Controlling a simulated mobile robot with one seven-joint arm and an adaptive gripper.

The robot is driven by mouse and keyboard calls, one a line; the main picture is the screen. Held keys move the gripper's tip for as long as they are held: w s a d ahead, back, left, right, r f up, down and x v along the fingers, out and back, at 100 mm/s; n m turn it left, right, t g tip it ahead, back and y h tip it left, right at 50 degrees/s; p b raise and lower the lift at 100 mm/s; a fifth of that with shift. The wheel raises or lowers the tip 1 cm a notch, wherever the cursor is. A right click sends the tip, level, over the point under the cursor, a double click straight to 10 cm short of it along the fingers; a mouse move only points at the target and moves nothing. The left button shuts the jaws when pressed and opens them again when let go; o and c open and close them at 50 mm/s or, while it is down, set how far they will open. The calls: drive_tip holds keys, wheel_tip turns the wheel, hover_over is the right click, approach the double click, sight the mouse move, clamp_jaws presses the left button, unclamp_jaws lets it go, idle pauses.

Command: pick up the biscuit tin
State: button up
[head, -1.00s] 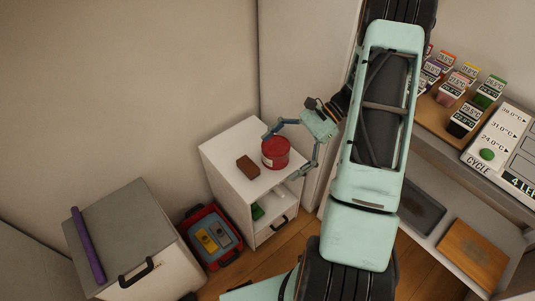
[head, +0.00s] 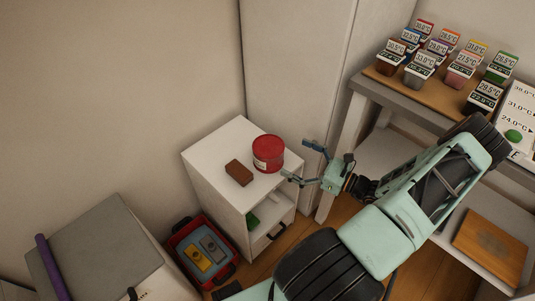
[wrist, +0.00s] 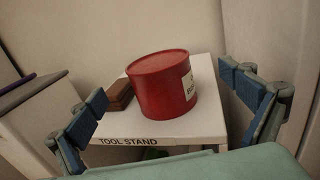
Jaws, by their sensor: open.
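The biscuit tin looks to be the round red tin (head: 268,153) with a pale label, upright on top of the white tool stand (head: 213,149). In the wrist view the red tin (wrist: 160,88) stands ahead, between the two open fingers and beyond their tips. My gripper (head: 301,163) is open and empty, to the right of the tin and apart from it. The blue finger pads show at both sides of the wrist view (wrist: 167,108).
A brown block (head: 239,173) lies on the stand just left of the tin. A red crate (head: 203,250) sits on the floor, beside a grey-topped cabinet (head: 95,245) with a purple roll (head: 50,265). A bench (head: 400,92) with several labelled containers stands at the right.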

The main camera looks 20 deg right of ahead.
sight(268, 145)
drive_tip(key=x, duration=0.5)
drive_tip(key=b+x, duration=0.1)
drive_tip(key=x, duration=0.3)
drive_tip(key=shift+w+a, duration=0.2)
drive_tip(key=shift+a, duration=0.3)
drive_tip(key=shift+c, duration=0.4)
drive_tip(key=c, duration=1.5)
drive_tip(key=shift+c, duration=0.9)
drive_tip(key=shift+r, duration=0.15)
